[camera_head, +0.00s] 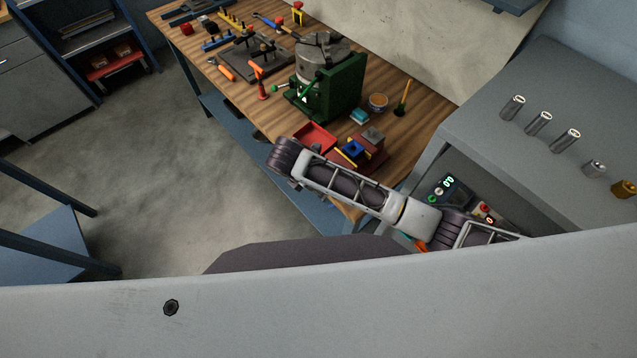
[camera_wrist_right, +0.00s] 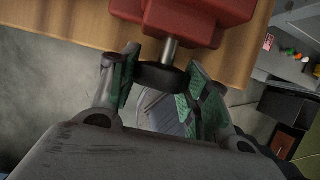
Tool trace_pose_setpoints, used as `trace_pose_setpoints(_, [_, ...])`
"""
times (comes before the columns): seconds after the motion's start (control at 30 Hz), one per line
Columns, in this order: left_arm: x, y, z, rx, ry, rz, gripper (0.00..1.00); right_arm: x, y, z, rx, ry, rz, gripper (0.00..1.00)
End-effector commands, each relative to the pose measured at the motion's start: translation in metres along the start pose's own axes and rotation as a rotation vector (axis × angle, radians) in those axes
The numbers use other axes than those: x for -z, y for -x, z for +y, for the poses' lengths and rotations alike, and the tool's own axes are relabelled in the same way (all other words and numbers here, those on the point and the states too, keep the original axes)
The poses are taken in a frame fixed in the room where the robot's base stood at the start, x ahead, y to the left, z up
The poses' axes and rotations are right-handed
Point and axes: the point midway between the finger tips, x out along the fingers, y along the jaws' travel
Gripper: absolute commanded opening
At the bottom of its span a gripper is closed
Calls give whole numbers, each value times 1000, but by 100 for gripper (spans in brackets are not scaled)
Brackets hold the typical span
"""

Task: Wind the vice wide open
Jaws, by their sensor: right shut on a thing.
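The red vice (camera_head: 374,153) sits near the front edge of the wooden bench in the head view, partly hidden by my right arm. A blue block (camera_head: 352,149) shows at it; the width of the jaw gap is unclear. In the right wrist view the vice's red body (camera_wrist_right: 195,18) is at the top. A grey screw (camera_wrist_right: 170,50) runs from it to a dark round handle hub (camera_wrist_right: 160,77). My right gripper (camera_wrist_right: 161,74) has its green-padded fingers either side of the hub and is shut on it. The head view hides this gripper. My left gripper is not in view.
A green machine (camera_head: 340,88) stands behind the vice on the bench. A red tray (camera_head: 315,136) lies left of the vice. A blue-topped tub, an orange-filled dish (camera_head: 378,102) and several tools are around. A grey cabinet (camera_head: 545,160) stands at right. Open floor lies left.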

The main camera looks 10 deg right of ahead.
Motion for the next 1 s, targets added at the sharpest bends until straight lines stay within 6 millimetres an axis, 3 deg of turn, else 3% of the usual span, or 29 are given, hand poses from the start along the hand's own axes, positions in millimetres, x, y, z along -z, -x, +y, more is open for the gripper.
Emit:
trace_pose_setpoints(0.63, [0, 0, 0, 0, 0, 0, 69, 0, 0, 0, 80, 34, 0, 23])
trace_pose_setpoints(0.67, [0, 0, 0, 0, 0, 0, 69, 0, 0, 0, 80, 34, 0, 48])
trace_pose_setpoints(0.8, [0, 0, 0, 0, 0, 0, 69, 0, 0, 0, 80, 34, 0, 66])
trace_pose_setpoints(1.0, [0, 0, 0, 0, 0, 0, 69, 0, 0, 0, 80, 34, 0, 69])
